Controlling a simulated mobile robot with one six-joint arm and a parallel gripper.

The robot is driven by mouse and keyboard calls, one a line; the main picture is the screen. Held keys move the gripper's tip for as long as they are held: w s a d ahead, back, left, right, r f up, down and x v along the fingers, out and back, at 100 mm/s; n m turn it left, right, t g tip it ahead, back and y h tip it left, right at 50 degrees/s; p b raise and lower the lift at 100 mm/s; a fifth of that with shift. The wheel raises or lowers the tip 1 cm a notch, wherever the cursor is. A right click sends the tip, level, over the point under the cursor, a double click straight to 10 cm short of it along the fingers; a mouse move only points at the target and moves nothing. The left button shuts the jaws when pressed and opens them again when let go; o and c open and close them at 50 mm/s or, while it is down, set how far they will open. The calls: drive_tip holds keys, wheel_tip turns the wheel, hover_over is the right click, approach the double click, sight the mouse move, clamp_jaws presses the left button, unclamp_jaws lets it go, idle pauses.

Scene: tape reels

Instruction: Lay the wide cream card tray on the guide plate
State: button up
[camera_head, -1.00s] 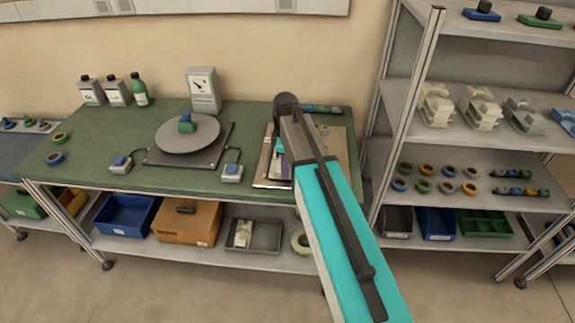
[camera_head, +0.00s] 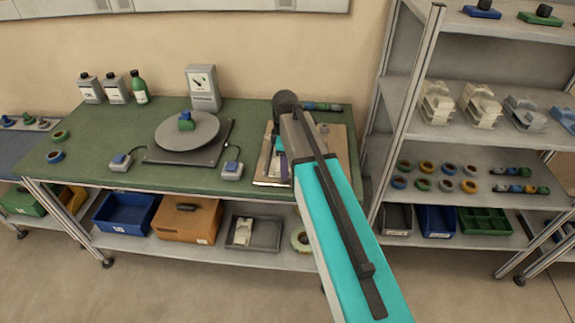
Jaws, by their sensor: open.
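A flat pale board (camera_head: 265,181), which looks like the guide plate, lies at the right end of the green bench, mostly covered by my arm. My gripper (camera_head: 280,151) is over this board; only a small teal and dark part shows left of my arm, and its jaws are open. A small purple piece (camera_head: 284,166) shows at the board beside it; I cannot tell what it belongs to. Cream tray-like pieces (camera_head: 481,106) stand on the right rack, well apart from my gripper. I cannot tell which cream piece is the wide card tray.
A round turntable (camera_head: 187,135) on a dark base stands mid-bench, with small grey-blue boxes beside it. A grey gauge box (camera_head: 203,88) and bottles stand behind. The lower shelf holds a blue bin (camera_head: 126,214), an orange box and a grey tray (camera_head: 265,235) with a cream piece.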

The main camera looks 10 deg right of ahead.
wheel_tip(320, 180, up, 12)
drive_tip(key=b, duration=0.2)
idle(0.8)
idle(0.6)
